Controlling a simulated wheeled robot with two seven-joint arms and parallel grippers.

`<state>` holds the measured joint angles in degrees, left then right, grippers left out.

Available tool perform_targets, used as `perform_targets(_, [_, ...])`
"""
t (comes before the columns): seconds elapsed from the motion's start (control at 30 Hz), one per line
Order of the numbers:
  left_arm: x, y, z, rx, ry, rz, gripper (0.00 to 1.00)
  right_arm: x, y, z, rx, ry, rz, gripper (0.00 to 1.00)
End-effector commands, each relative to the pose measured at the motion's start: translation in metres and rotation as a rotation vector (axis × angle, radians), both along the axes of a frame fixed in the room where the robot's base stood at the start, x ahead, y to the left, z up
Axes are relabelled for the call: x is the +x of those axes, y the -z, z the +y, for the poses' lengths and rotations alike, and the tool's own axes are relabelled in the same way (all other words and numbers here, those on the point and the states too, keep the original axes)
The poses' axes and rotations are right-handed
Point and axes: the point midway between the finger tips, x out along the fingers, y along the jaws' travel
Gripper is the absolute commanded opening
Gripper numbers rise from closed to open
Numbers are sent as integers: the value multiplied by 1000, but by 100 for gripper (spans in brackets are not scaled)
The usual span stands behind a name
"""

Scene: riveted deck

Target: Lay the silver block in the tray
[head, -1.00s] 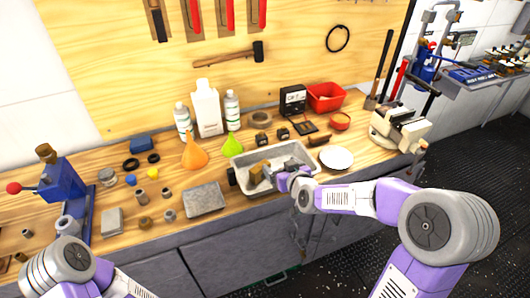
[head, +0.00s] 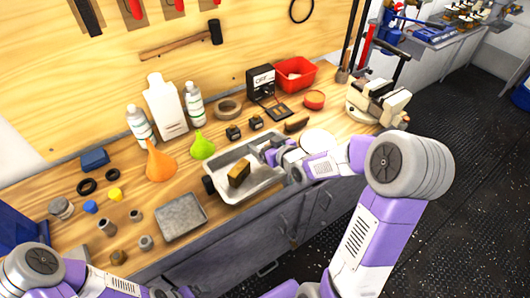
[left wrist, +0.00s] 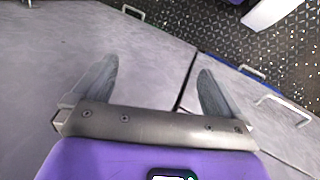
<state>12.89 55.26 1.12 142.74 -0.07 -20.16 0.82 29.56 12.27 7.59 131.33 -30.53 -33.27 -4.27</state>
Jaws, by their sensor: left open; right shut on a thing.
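The grey metal tray (head: 216,186) stands on the bench in the middle of the head view. A brass-brown block (head: 238,174) lies in its left part. My right gripper (head: 268,152) is over the tray's right part, pointing left, and is shut on a small grey thing that looks like the silver block. The fingers hide most of it, and I cannot tell whether it touches the tray floor. My left gripper (left wrist: 158,85) is open and empty in the left wrist view, in front of grey cabinet doors. Its fingers are not clear in the head view.
Left of the tray lies a flat grey plate (head: 182,217). Behind the tray stand a green funnel (head: 202,146), an orange funnel (head: 159,163) and white bottles (head: 166,108). A white plate (head: 318,141) and a vise (head: 378,102) are to the right. Small parts crowd the bench's left.

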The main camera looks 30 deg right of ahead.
Motion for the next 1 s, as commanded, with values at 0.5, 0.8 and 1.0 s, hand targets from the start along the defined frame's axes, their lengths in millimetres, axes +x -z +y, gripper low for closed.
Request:
perform_targets(0.5, [0,11,0,0,0,-1,100,0,32,0,0,1,-3,41])
perform_targets(0.8, [0,14,0,0,0,-1,100,0,36,0,0,1,1,100])
perform_targets(1.0, [0,12,0,0,0,-1,100,0,34,0,0,1,1,100])
